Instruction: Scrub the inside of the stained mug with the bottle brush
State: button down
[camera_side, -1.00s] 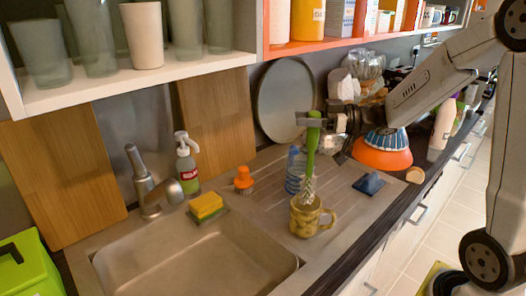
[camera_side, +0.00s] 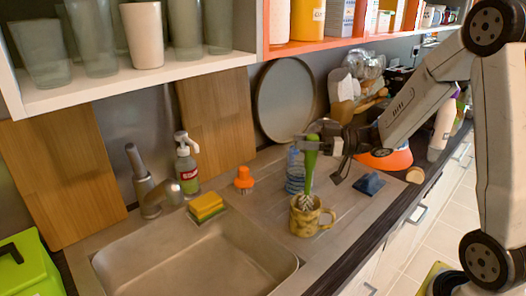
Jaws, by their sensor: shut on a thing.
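The stained mug (camera_side: 304,221) is yellowish with dark blotches and stands upright on the drainboard, its handle to the right. My gripper (camera_side: 311,143) is shut on the green handle of the bottle brush (camera_side: 310,165), above the mug. The brush hangs nearly upright with its bristles down. The bristle head is mostly hidden inside the mug; its upper part shows at the rim. I cannot tell whether the bristles touch the mug's wall or bottom.
A blue bottle (camera_side: 295,172) stands close behind the mug. An orange-topped brush (camera_side: 244,179), a yellow sponge (camera_side: 206,206) and a soap bottle (camera_side: 187,165) line the sink (camera_side: 200,262). A blue scrubber (camera_side: 369,184) lies to the right. The shelf (camera_side: 140,80) overhangs the back.

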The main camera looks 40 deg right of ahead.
jog(key=shift+f, duration=1.5)
dwell(0.9)
